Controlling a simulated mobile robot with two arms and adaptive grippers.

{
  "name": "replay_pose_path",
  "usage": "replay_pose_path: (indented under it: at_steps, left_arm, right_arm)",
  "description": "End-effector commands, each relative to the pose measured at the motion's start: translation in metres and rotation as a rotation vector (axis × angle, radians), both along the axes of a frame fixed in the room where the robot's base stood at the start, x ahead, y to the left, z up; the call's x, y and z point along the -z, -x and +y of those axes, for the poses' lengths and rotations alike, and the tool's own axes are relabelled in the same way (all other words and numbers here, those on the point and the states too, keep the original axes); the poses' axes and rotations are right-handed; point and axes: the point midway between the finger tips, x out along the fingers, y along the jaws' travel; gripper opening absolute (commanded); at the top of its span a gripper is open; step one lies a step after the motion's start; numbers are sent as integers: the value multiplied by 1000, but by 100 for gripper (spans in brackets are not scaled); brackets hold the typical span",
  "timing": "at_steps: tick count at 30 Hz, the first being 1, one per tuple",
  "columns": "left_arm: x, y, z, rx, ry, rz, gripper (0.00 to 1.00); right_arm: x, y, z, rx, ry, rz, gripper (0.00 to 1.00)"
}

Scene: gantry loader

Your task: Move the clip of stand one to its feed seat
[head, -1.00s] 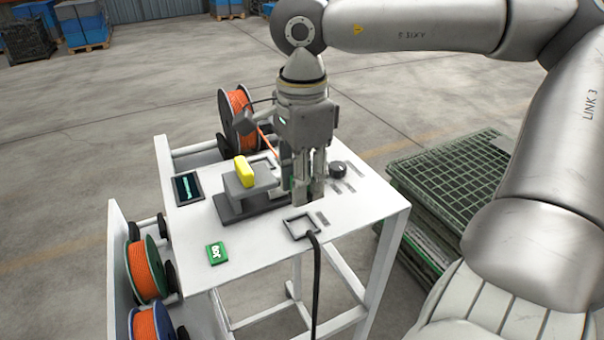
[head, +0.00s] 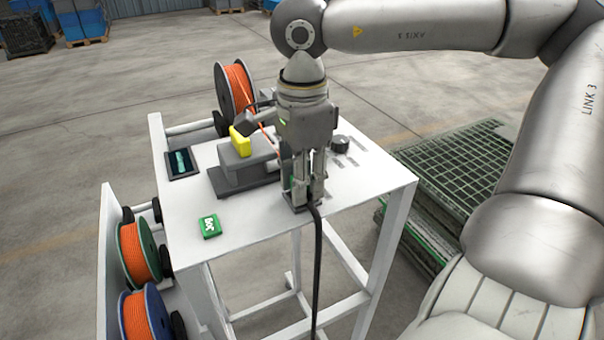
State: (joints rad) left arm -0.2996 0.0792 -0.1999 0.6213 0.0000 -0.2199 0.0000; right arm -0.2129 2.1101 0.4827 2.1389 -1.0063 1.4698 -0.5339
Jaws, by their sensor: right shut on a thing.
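My right gripper (head: 306,196) points straight down over the front part of the white table (head: 255,215). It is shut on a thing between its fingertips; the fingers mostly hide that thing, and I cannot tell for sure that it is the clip. A dark frame-like seat (head: 297,209) with a black cable (head: 318,260) lies right at the fingertips and is largely covered. My left gripper is out of view.
A black knob (head: 340,145) is behind right. Orange reels (head: 138,252) stand at the left and back. A green grated pallet (head: 450,175) is right of the table.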

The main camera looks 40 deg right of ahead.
Motion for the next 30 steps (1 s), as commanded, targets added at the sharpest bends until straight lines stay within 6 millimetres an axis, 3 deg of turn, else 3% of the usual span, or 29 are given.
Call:
replay_pose_path:
  at_steps: [4,5,10,22,30]
  left_arm:
    - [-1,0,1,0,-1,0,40]
    - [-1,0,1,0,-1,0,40]
    - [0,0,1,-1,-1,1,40]
    - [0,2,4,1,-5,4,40]
    - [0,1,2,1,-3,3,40]
  right_arm:
    - [-1,0,0,0,0,0,2]
    - [-1,0,0,0,0,0,29]
    - [-1,0,0,0,0,0,51]
    - [-6,0,0,0,1,-1,51]
    - [-55,-1,0,2,3,-5,51]
